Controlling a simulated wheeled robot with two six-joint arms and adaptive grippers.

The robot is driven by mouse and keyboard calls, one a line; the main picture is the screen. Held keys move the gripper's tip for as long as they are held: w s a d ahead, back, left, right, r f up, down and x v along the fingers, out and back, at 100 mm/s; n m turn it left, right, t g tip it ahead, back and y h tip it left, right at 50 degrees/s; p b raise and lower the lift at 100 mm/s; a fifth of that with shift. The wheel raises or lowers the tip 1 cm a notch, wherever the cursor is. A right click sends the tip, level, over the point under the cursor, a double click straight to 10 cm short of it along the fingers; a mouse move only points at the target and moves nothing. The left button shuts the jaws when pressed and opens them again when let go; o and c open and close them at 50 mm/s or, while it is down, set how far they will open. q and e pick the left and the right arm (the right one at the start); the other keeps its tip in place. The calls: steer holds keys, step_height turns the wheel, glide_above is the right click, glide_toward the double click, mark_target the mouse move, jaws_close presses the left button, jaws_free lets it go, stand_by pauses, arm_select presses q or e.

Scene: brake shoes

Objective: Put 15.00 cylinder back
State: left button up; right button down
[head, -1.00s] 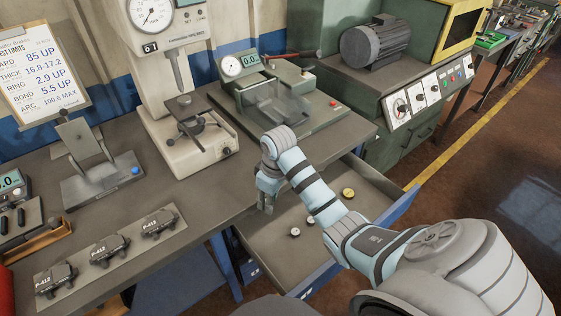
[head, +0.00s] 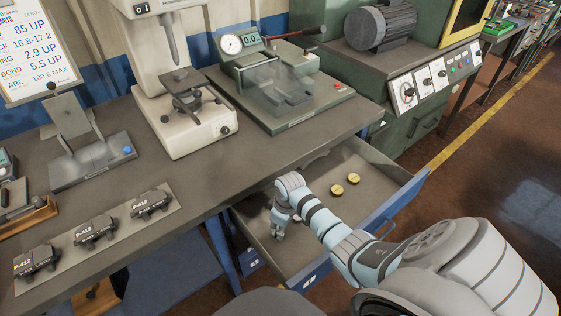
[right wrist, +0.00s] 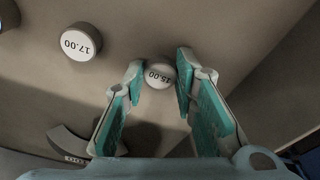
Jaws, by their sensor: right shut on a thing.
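The 15.00 cylinder (right wrist: 159,72) is a small pale disc-topped cylinder with its number facing up in the right wrist view. My right gripper (right wrist: 160,77) is shut on it, one fingertip on each side. In the head view my right gripper (head: 277,231) reaches down into the open drawer (head: 285,262), and its fingers and arm hide the cylinder there. I cannot tell whether the cylinder touches the drawer floor. The 17.00 cylinder (right wrist: 80,42) stands apart to its left in the wrist view. My left gripper is not in view.
Two brass-coloured cylinders (head: 345,184) stand farther back in the drawer. A curved grey piece (right wrist: 72,143) lies at the wrist view's lower left. The bench (head: 190,185) carries a gauge fixture (head: 285,95), a press stand (head: 190,125) and several P-412 parts (head: 95,232).

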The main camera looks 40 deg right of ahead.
steer(key=c, duration=1.3)
jaws_free()
steer(key=r+p, duration=0.1)
steer(key=r, duration=0.3)
steer(key=s+r+p, duration=0.1)
steer(key=r+p, duration=0.1)
steer(key=r, duration=0.2)
steer(key=r+p, duration=0.2)
steer(key=r, duration=0.2)
steer(key=shift+s+d, duration=0.2)
steer(key=shift+d, duration=0.1)
steer(key=shift+r, duration=0.1)
